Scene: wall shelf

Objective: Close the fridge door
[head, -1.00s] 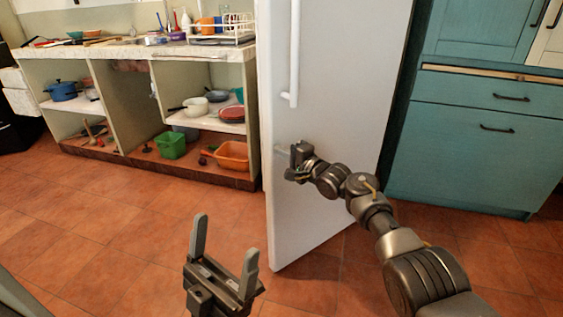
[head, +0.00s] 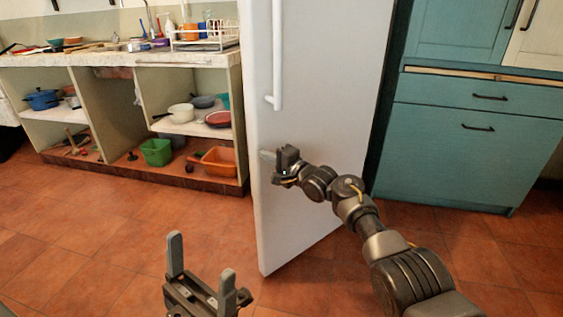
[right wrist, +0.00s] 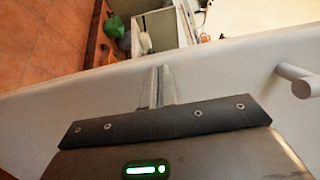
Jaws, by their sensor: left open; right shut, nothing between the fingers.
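The white fridge door (head: 325,120) stands open in the middle of the head view, its free edge toward the left. A long white vertical handle (head: 277,55) is on its upper part. My right gripper (head: 268,155) is shut and empty at the door's face, near the free edge and below the handle. In the right wrist view its fingers (right wrist: 158,85) lie against or very close to the white door (right wrist: 70,105); contact is not certain. The handle's end (right wrist: 300,82) shows at the right there. My left gripper (head: 200,265) is open and empty, low in front of the door.
An open-shelved counter (head: 190,58) with pots, a green bin (head: 156,152) and an orange basin (head: 214,161) stands at the left. Teal cabinets (head: 470,150) stand at the right. The tiled floor (head: 90,225) between is clear.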

